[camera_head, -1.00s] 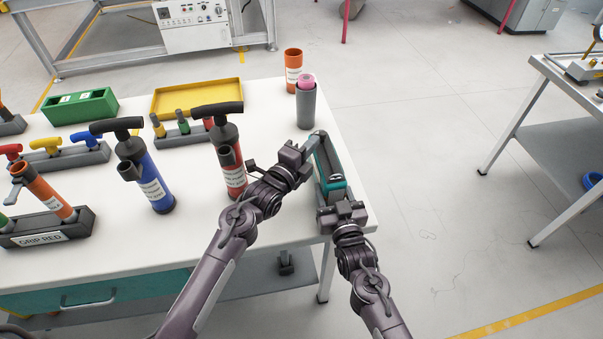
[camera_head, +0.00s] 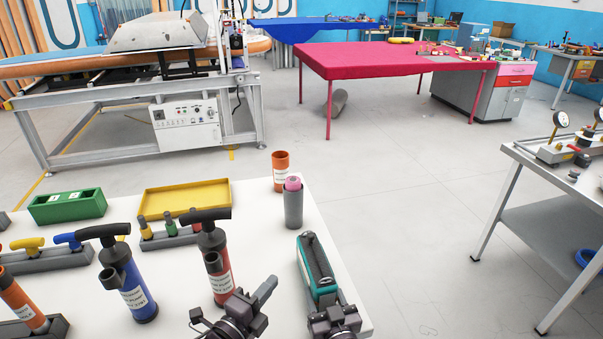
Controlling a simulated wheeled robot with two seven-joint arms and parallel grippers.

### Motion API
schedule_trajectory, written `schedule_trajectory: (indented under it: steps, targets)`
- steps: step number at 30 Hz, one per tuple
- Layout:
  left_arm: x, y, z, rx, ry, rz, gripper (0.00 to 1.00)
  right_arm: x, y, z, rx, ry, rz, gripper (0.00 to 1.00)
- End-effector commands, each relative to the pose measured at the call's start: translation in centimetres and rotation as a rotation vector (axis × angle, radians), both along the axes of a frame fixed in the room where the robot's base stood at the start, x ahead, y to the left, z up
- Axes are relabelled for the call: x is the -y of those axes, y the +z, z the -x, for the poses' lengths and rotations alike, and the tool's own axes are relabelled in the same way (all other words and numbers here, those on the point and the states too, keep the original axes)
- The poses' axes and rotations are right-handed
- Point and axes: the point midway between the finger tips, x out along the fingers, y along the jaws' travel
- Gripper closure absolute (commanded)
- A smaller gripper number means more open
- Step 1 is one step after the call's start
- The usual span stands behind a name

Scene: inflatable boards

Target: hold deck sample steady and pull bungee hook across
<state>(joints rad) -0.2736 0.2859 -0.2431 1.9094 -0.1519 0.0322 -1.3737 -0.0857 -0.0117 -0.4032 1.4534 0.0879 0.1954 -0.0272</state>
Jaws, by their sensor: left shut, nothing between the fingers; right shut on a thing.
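The deck sample (camera_head: 314,262), a long teal and dark grey block, lies near the table's right edge in the head view. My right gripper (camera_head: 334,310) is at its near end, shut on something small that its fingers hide. By its place this is probably the bungee hook, but I cannot make out its shape. My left gripper (camera_head: 264,292) is shut and empty, left of the deck sample and apart from it in the picture. The bungee cord cannot be clearly told apart from the sample's top.
A red pump (camera_head: 218,270) and a blue pump (camera_head: 130,285) stand left of my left gripper. A grey cup with a pink roll (camera_head: 293,205) and an orange cup (camera_head: 280,172) stand behind the sample. A yellow tray (camera_head: 185,198) lies further back.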

Motion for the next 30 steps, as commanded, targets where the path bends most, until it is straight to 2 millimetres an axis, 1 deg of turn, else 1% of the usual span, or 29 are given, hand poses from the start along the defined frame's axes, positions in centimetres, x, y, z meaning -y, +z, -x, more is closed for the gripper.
schedule_trajectory:
  steps: [1, 6, 7, 14, 17, 20, 30]
  targets:
    - [0.0, 0.0, 0.0, 0.000, 0.000, 0.000, 1.00, 0.0, -0.3, 0.1, -0.008, 0.001, 0.002, 0.46]
    - [0.0, 0.0, 0.0, 0.000, 0.000, 0.000, 1.00, 0.0, -0.2, 0.1, -0.005, 0.001, 0.002, 0.24]
    - [0.0, 0.0, 0.0, 0.000, 0.000, 0.000, 1.00, 0.0, -0.2, 0.1, -0.005, 0.000, 0.002, 0.22]
    - [0.0, 0.0, 0.0, 0.000, 0.000, 0.000, 1.00, 0.0, -0.1, 0.0, -0.002, 0.000, 0.001, 0.22]
    - [0.0, 0.0, 0.0, 0.000, 0.000, 0.000, 1.00, 0.2, -0.1, 0.4, -0.002, 0.000, 0.001, 0.22]
    - [0.0, 0.0, 0.0, 0.000, 0.000, 0.000, 1.00, 0.6, -0.2, 1.6, -0.003, 0.000, 0.002, 0.22]
    - [0.0, 0.0, 0.0, 0.000, 0.000, 0.000, 1.00, 2.7, -0.2, 8.4, -0.005, 0.000, 0.003, 0.22]
